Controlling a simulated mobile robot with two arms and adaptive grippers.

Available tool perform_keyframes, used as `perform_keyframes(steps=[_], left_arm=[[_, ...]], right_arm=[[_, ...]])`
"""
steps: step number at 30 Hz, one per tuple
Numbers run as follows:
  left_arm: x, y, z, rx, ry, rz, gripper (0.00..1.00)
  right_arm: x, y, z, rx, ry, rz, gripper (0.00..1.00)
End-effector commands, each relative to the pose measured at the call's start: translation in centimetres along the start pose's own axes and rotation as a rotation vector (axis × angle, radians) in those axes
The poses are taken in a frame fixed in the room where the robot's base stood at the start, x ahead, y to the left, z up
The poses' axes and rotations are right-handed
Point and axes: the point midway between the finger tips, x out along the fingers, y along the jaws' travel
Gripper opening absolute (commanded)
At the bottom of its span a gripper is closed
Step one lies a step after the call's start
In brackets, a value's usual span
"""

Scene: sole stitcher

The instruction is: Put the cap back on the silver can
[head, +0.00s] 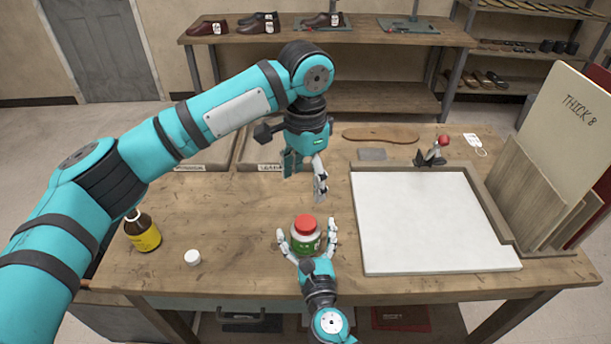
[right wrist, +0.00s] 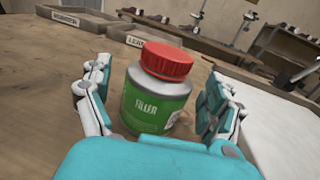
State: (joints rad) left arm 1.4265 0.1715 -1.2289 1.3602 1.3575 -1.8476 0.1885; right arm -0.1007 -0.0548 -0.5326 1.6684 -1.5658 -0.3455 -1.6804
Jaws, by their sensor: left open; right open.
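The silver can (head: 306,238) with a green label stands upright near the front middle of the table, and its label reads FILLER in the right wrist view (right wrist: 152,106). The red cap (head: 305,222) sits on top of it and looks level in the right wrist view (right wrist: 167,60). I cannot tell how tightly it is seated. My right gripper (head: 306,248) is open, with its fingers on either side of the can and gaps visible in the right wrist view. My left gripper (head: 320,188) is open and empty above the table, behind the can.
A brown bottle (head: 143,232) with a yellow label and a small white cap (head: 192,257) are at the left. A white board (head: 425,215) covers the right side. Trays (head: 262,167), a tan sole (head: 380,134) and a grey block (head: 372,154) lie farther back.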

Motion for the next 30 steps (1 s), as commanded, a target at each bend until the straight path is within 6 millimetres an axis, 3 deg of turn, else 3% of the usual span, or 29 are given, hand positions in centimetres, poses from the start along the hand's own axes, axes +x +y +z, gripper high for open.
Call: perform_keyframes(steps=[9,15,21,30], left_arm=[[0.0,0.0,0.0,0.000,0.000,0.000,0.70],[0.0,0.0,0.0,0.000,0.000,0.000,0.70],[0.0,0.0,0.0,0.000,0.000,0.000,0.70],[0.0,0.0,0.0,0.000,0.000,0.000,0.70]], right_arm=[[-6.6,0.0,-0.2,-0.001,0.004,0.003,0.91],[-9.9,0.0,-0.1,-0.001,0.004,0.001,0.91],[-11.1,0.0,-0.1,0.001,0.002,0.001,0.91],[-11.2,0.0,0.0,0.001,0.001,0.001,0.91]])
